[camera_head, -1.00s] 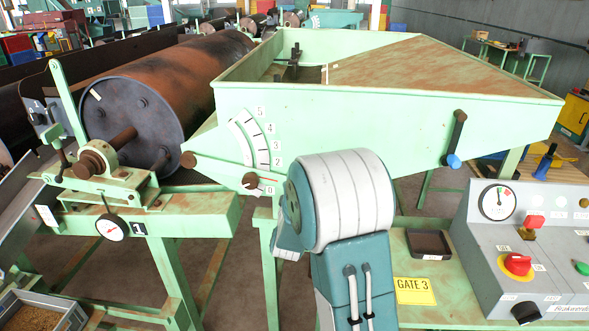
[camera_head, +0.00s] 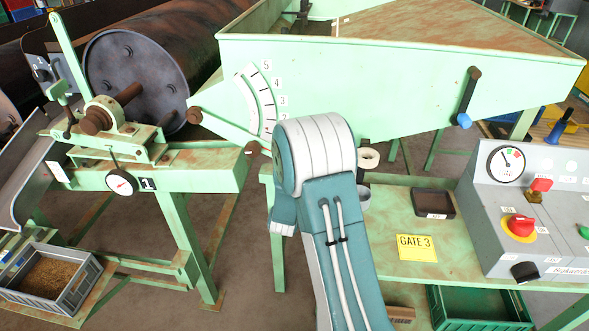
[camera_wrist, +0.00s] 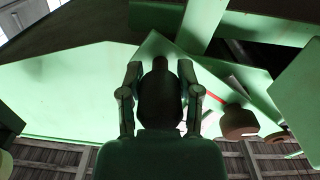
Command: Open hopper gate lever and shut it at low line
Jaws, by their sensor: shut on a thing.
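In the wrist view the two fingers of my gripper (camera_wrist: 160,72) close from both sides on a dark rounded grip (camera_wrist: 160,95). It looks like the gate lever's handle, but its shape beyond the fingers is hidden. A thin red line (camera_wrist: 214,96) shows just right of the fingers. In the head view my arm hides the gripper and the held part. The pale green hopper (camera_head: 360,90) bears a curved white scale (camera_head: 262,98) numbered up to 5, and its low end is partly behind my arm. A green bar with brown round ends (camera_head: 194,115) runs below the scale.
A second lever with a blue tip (camera_head: 464,120) hangs on the hopper's right side. A grey control box (camera_head: 525,215) with a red knob stands on the bench at right. A yellow GATE 3 sign (camera_head: 416,247) lies on the bench. A grain tray (camera_head: 50,277) is at lower left.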

